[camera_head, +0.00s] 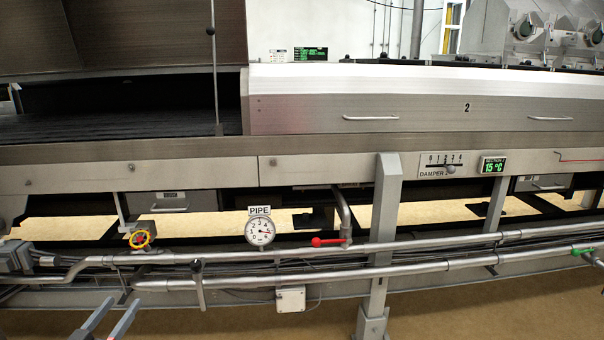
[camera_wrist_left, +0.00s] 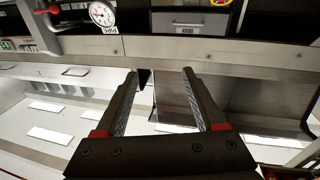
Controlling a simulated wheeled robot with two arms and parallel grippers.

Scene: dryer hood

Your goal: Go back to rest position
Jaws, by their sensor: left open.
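My left gripper (camera_head: 122,302) shows at the bottom left of the head view, with its two fingers apart and nothing between them. In the left wrist view, which is upside down, the gripper (camera_wrist_left: 160,73) is open and empty. My right gripper is not in view. The dryer hood section marked 2 (camera_head: 400,105) is down. At the left, a panel stands raised over a dark opening (camera_head: 120,108).
Steel pipes (camera_head: 420,246) run across the front. The pipe gauge (camera_head: 260,231), a red valve lever (camera_head: 328,241) and a black-tipped lever (camera_head: 198,280) stand out there. A damper slider (camera_head: 450,168) and a 15 °C display (camera_head: 494,165) are on the rail. Brown floor (camera_head: 480,310) is clear at lower right.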

